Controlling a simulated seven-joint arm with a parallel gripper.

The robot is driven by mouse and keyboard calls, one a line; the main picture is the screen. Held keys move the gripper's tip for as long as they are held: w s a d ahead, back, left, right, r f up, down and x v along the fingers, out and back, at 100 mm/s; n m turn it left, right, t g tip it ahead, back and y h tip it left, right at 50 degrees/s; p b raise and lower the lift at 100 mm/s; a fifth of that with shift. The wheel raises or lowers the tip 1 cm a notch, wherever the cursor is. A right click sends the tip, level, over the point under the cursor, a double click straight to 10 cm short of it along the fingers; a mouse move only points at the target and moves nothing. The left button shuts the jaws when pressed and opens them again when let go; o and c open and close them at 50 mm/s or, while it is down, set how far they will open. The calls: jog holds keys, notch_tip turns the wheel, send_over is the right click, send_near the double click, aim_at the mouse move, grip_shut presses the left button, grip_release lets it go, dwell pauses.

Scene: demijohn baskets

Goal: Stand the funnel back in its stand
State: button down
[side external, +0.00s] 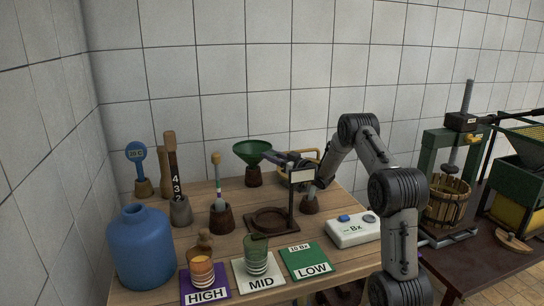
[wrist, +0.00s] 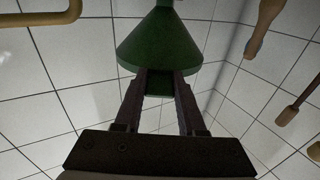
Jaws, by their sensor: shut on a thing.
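The green funnel (side external: 252,151) is at the back of the wooden table, mouth up and roughly upright. My gripper (side external: 275,157) reaches it from the right and is shut on its rim side. In the wrist view the funnel's green cone (wrist: 160,40) fills the top middle, appearing inverted, with a green piece between the fingertips (wrist: 160,84). A dark cup-shaped stand (side external: 254,181) is directly below the funnel. The spout meets or hangs just over the stand's top; I cannot tell how far inside it is.
Tools in similar holders stand left, including a blue paddle (side external: 137,153) and a numbered stick (side external: 174,170). A blue jug (side external: 140,250) stands front left.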

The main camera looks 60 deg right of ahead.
jog(key=shift+s+f, duration=0.1)
jog(key=shift+f, duration=0.25)
jog(key=shift+c, duration=2.1)
grip_release()
jog(key=shift+s, duration=0.15)
notch_tip(320, 180, up, 7)
jog(key=s, duration=0.2)
jog(key=shift+s+a, duration=0.25)
jog(key=shift+a, duration=0.2)
jog(key=shift+r, duration=0.1)
